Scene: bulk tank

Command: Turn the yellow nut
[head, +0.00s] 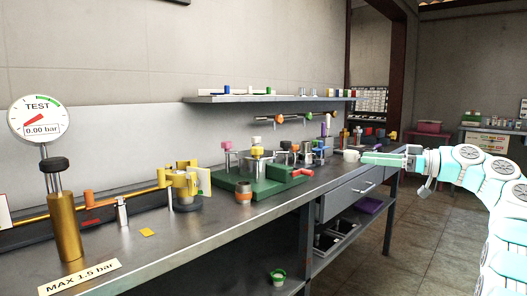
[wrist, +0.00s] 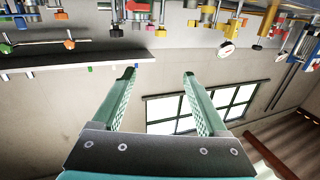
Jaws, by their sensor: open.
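Two yellow parts could be the yellow nut, and I cannot tell which it is. One is a yellow fitting (head: 184,183) with arms on the left part of the bench. The other is a small yellow cap (head: 257,152) on top of the assembly on a green base (head: 230,183). My gripper (head: 366,157) is at the right, above the bench's right part, well apart from both. In the wrist view my gripper (wrist: 158,74) is open, with nothing between its fingers. That view is upside down, and yellow parts (wrist: 209,14) show along its top edge.
A gold cylinder with a TEST gauge (head: 38,118) stands at the bench's left, reading 0.00 bar. An orange-brown cup (head: 244,191) stands at the front of the bench (head: 190,235). A wall shelf (head: 270,98) runs above. The floor at right is clear.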

